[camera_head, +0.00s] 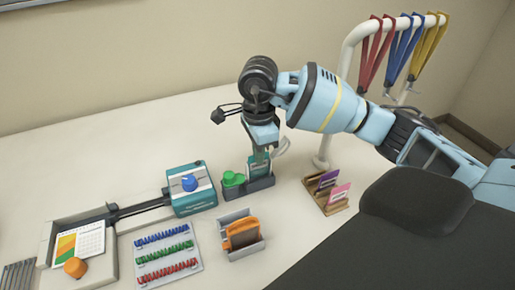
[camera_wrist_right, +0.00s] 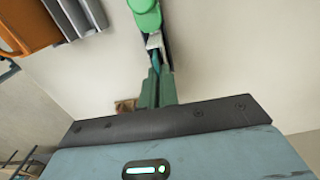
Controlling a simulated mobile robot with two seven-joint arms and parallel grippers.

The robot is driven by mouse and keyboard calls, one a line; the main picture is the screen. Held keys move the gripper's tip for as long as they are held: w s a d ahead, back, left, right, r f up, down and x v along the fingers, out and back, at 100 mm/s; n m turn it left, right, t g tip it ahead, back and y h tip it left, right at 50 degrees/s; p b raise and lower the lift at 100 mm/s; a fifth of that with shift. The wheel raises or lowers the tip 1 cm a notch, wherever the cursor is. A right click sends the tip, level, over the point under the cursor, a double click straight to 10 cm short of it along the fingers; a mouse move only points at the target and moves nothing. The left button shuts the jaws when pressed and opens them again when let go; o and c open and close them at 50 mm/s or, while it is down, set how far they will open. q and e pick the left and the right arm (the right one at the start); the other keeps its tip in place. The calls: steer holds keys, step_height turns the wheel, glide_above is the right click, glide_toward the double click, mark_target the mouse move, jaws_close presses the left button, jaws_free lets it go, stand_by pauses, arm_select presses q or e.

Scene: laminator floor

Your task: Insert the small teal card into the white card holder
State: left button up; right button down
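A small teal card (camera_head: 258,165) stands upright in a dark grey tray (camera_head: 262,184), beside a green rounded piece (camera_head: 233,179). My right gripper (camera_head: 262,146) points down from above, right at the card's top edge. In the right wrist view the green piece (camera_wrist_right: 145,12) shows at the top, with a thin teal edge (camera_wrist_right: 156,62) and a small whitish part (camera_wrist_right: 154,41) below it. I cannot tell whether the fingers are closed on the card. I cannot clearly make out which thing is the white card holder. My left gripper is out of view.
A light grey rack with orange cards (camera_head: 242,236) stands in front. A wooden rack (camera_head: 325,193) holds purple and pink cards. A teal machine (camera_head: 190,189) is to the left, a board of coloured coils (camera_head: 167,255) in front. A white rail (camera_head: 345,75) carries lanyards.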

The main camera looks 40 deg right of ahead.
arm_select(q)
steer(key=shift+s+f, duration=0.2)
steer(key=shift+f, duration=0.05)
arm_select(e)
steer(key=shift+s+f, duration=0.2)
steer(key=shift+f, duration=0.45)
steer(key=shift+a+f, duration=0.1)
steer(key=shift+f, duration=0.05)
steer(key=c, duration=2.1)
jaws_free()
steer(key=o, duration=0.4)
steer(key=shift+c, duration=0.2)
steer(key=shift+o, duration=0.8)
steer(key=shift+w+r+p, duration=0.2)
steer(key=shift+r+p, duration=0.25)
steer(key=shift+r, duration=0.95)
steer(key=shift+r+p, duration=0.85)
steer(key=shift+r, duration=1.6)
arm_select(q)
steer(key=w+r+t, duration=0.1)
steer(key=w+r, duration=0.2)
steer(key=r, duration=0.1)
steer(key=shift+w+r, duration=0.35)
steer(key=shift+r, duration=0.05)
